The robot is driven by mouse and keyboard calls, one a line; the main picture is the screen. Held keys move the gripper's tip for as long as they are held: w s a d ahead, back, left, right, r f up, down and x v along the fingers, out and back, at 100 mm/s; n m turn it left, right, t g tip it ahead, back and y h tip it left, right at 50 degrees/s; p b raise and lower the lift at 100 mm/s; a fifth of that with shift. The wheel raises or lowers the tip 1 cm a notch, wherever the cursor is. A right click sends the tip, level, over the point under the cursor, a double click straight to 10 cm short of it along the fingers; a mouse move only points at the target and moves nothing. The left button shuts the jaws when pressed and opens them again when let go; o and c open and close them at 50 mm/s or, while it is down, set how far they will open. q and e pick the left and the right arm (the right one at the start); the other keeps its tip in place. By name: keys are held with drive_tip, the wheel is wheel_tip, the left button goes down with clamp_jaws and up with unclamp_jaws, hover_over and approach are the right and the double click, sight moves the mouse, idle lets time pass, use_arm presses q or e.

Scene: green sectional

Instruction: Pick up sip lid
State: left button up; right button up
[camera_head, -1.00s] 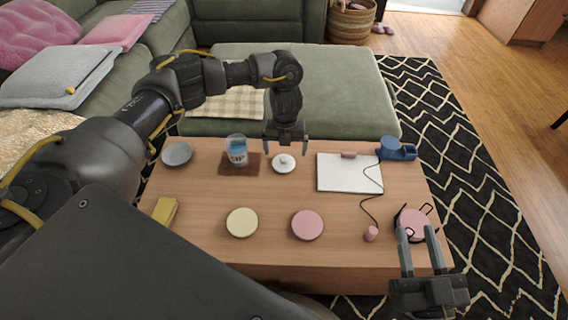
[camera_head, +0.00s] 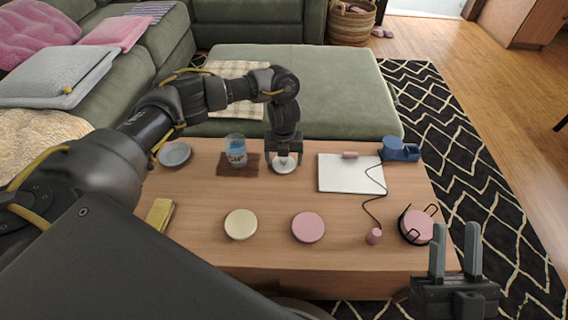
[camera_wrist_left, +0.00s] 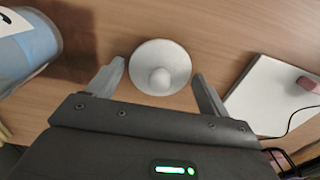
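The sip lid (camera_head: 284,168) is a small white disc with a round knob, lying on the wooden table. It also shows in the left wrist view (camera_wrist_left: 146,54), with its knob facing the camera. My left gripper (camera_head: 284,160) is above the lid, pointing down. In the left wrist view the left gripper (camera_wrist_left: 160,82) is open, its fingers apart on either side of the lid and knob. I cannot tell whether the fingers touch the table. My right gripper (camera_head: 456,254) is open and empty beyond the table's front right corner.
The SIP cup (camera_head: 236,152) stands on a brown mat (camera_head: 226,168) left of the lid. A white board (camera_head: 342,176) lies to the right, with a blue device (camera_head: 400,149) behind. Yellow (camera_head: 241,224) and pink (camera_head: 308,227) discs lie in front. Table between is clear.

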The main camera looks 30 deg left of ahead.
use_arm(q)
drive_tip(key=c, duration=0.7)
drive_tip(key=shift+o, duration=0.2)
drive_tip(key=shift+r, duration=0.2)
